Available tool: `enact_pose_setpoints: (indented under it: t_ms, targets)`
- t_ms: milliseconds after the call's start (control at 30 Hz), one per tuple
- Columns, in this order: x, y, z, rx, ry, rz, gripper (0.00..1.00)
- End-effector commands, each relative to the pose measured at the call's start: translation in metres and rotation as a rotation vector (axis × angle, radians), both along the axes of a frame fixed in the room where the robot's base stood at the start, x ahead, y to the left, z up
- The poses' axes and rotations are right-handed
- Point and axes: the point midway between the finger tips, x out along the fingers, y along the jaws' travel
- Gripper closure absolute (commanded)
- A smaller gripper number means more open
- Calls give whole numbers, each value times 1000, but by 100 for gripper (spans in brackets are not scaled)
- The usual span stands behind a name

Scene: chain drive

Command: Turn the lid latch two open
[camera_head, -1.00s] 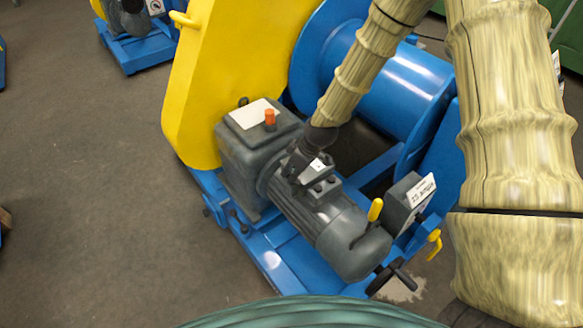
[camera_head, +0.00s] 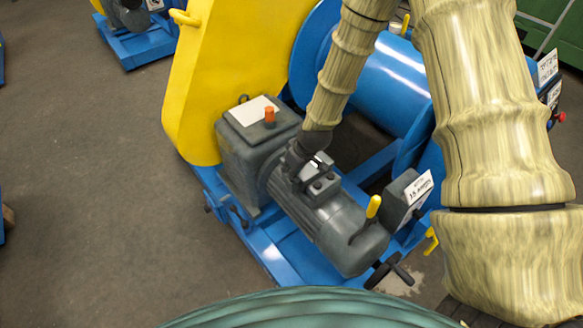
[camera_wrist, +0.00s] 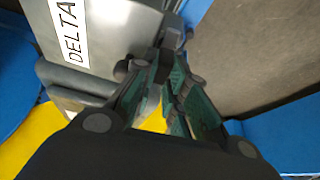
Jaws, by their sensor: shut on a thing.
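The grey motor (camera_head: 345,228) lies on the blue frame, with a small dark terminal box (camera_head: 320,187) on its top. Small round knobs show on the box, and I cannot tell which one is lid latch two. My gripper (camera_head: 293,172) is at the box's left upper end. In the wrist view my gripper (camera_wrist: 172,62) has its fingers close together, shut on a small dark part (camera_wrist: 172,38) that looks like a latch. The fingers hide most of it, so its angle cannot be told.
A grey gearbox (camera_head: 250,145) with an orange cap (camera_head: 270,117) stands left of the motor. A yellow guard (camera_head: 205,85) and blue drum (camera_head: 395,85) rise behind. A yellow lever (camera_head: 373,206) sticks up near the motor's end. Open floor (camera_head: 90,200) lies left.

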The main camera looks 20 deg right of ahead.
Motion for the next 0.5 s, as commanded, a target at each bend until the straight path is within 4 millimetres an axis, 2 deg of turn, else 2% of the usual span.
enact_pose_setpoints:
  t_ms: [100, 133, 233, 500]
  targets:
    - [3, -1, 1, -1, -6, -1, 100]
    - [3, -1, 1, -1, -6, -1, 82]
    - [2, -1, 1, -1, -6, 0, 64]
    - [1, -1, 0, -1, -3, 0, 64]
